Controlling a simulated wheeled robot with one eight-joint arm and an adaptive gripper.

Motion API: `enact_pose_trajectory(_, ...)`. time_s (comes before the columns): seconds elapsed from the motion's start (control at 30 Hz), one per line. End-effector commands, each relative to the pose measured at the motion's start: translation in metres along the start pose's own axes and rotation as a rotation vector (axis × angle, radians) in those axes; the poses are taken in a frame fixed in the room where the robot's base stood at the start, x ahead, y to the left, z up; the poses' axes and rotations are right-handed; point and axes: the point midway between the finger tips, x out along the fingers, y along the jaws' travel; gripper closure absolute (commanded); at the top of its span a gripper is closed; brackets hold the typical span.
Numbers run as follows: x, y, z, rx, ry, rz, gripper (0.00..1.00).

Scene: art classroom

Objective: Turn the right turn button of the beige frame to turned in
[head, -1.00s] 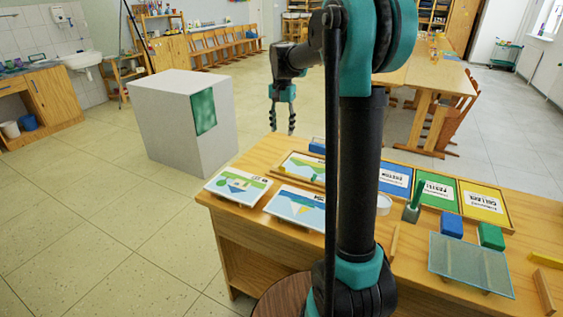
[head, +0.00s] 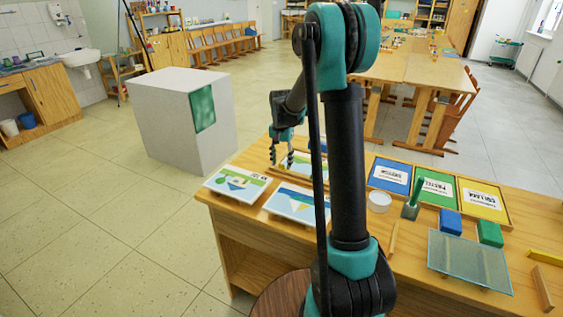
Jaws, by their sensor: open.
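A picture in a beige wooden frame (head: 290,177) lies near the back left of the wooden table, partly hidden by my arm and gripper. Its turn buttons are too small or hidden to make out, so I cannot tell how the right one stands. My gripper (head: 281,164) is open and empty, pointing down over the left part of this frame. I cannot tell the exact gap between fingertips and frame.
Two white-bordered pictures (head: 238,184) and (head: 293,205) lie in front of it. Right of my arm are a white round container (head: 379,201), a green stamp-like tool (head: 411,208), coloured trays (head: 436,188), blocks and a glassy panel (head: 470,262). A grey-white box (head: 170,120) stands left.

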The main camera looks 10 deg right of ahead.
Motion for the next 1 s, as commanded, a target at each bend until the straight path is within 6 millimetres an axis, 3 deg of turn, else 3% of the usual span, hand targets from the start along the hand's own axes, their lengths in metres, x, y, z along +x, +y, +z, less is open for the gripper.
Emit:
enact_pose_trajectory(0.3, 0.0023, 0.0001, 0.0000, 0.000, 0.000, 0.000, 0.55)
enact_pose_trajectory(0.67, 0.0021, 0.0000, 0.0000, 0.000, 0.000, 0.000, 0.99)
enact_pose_trajectory(1.0, 0.0020, 0.0000, 0.0000, -0.038, 0.000, 0.000, 1.00)
